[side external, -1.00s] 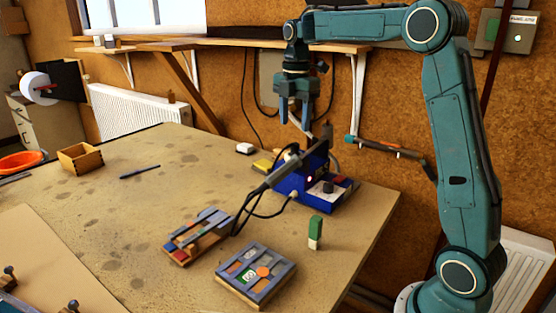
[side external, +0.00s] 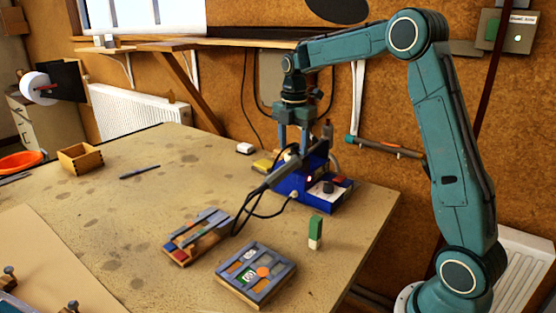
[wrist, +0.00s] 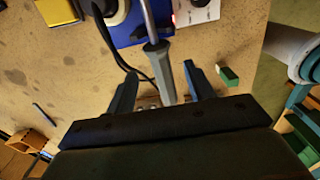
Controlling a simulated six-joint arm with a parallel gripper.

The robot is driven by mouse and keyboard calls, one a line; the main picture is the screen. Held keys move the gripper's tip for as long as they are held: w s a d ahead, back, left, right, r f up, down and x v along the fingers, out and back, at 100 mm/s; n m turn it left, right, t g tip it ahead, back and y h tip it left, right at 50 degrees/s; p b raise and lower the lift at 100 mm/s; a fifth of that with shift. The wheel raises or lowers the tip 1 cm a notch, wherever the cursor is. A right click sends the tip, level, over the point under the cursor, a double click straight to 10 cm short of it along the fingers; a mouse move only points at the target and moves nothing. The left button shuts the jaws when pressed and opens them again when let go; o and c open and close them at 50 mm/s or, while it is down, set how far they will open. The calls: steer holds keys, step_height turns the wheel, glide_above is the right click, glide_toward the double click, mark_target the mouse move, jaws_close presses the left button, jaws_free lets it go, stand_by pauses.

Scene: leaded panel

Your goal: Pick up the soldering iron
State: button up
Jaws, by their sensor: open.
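The soldering iron (side external: 278,176) has a grey handle and lies slanted at the blue soldering station (side external: 325,203), its dark cable hanging toward the bench. In the wrist view its handle (wrist: 160,66) and thin metal shaft run up the middle of the picture. My gripper (side external: 292,148) is open and points down over the station. In the wrist view the handle appears between the two fingers of my gripper (wrist: 160,74), with a gap on each side. I cannot tell whether the fingertips are level with the handle.
A leaded panel (side external: 256,290) and a rack of strips (side external: 183,258) stand in front. A green and white block (side external: 315,232) stands right of them. A yellow sponge (side external: 262,166) and white block (side external: 245,148) lie behind. The bench's left middle is mostly clear.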

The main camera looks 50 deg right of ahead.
mark_target(293, 159)
steer(key=shift+f, duration=1)
steer(key=shift+f, duration=0.15)
steer(key=shift+f, duration=2.45)
steer(key=shift+c, duration=0.4)
steer(key=shift+d, duration=0.1)
jaws_close()
